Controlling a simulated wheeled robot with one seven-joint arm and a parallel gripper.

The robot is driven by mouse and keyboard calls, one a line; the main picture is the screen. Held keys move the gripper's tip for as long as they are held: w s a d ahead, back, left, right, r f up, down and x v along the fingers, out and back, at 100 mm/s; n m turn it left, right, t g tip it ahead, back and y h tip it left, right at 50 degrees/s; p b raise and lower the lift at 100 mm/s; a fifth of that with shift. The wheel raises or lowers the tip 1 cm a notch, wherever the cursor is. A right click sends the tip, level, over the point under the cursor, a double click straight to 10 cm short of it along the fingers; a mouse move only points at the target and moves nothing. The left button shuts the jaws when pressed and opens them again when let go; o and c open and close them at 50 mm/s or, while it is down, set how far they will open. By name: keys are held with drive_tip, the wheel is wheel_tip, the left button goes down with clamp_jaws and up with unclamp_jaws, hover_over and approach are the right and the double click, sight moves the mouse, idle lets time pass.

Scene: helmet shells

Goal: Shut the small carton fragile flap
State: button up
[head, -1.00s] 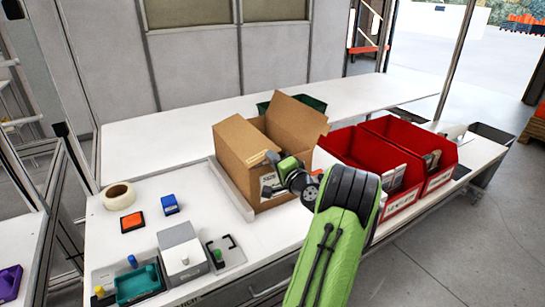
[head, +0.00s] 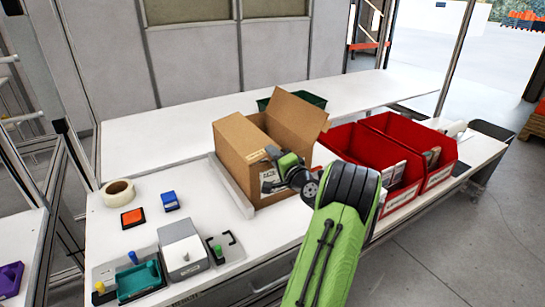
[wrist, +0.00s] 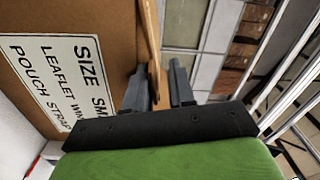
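The small brown carton (head: 237,146) stands on the white bench with its top open and flaps standing up. A tall flap (head: 298,110) rises at its back right. My gripper (head: 266,172) is at the carton's front side, over its white label. In the wrist view, my gripper (wrist: 157,85) has its two dark fingers apart, with a thin brown cardboard edge (wrist: 152,40) between them. I see no clear grip on that edge. The printed label (wrist: 60,75) is on the cardboard face to the left. The carton's inside is mostly hidden.
Two red bins (head: 355,150) stand close to the carton's right. A dark green container (head: 310,101) is behind it. A tape roll (head: 118,192), small coloured blocks and a grey box (head: 185,255) are at left. The rear white table (head: 170,135) is mostly clear.

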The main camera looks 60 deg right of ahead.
drive_tip(key=shift+f, duration=0.2)
drive_tip(key=w+a+r+n, duration=0.5)
drive_tip(key=a+n, duration=0.4)
drive_tip(key=n, duration=1)
drive_tip(key=b+v, duration=0.5)
drive_tip(key=v, duration=1.1)
drive_tip(key=w+a+f+n+g+y+p, duration=0.1)
drive_tip(key=w+a+f+n+y, duration=0.1)
drive_tip(key=a, duration=0.5)
drive_tip(key=w+a+f+n+g+y+p, duration=0.1)
drive_tip(key=w+a+f+n+g+y, duration=0.1)
drive_tip(key=w+a+y, duration=0.4)
drive_tip(key=shift+w+a+f+n, duration=0.7)
drive_tip(key=shift+w+a+n, duration=0.25)
drive_tip(key=shift+w+n, duration=0.25)
drive_tip(key=shift+a+y, duration=0.1)
drive_tip(key=shift+y, duration=0.2)
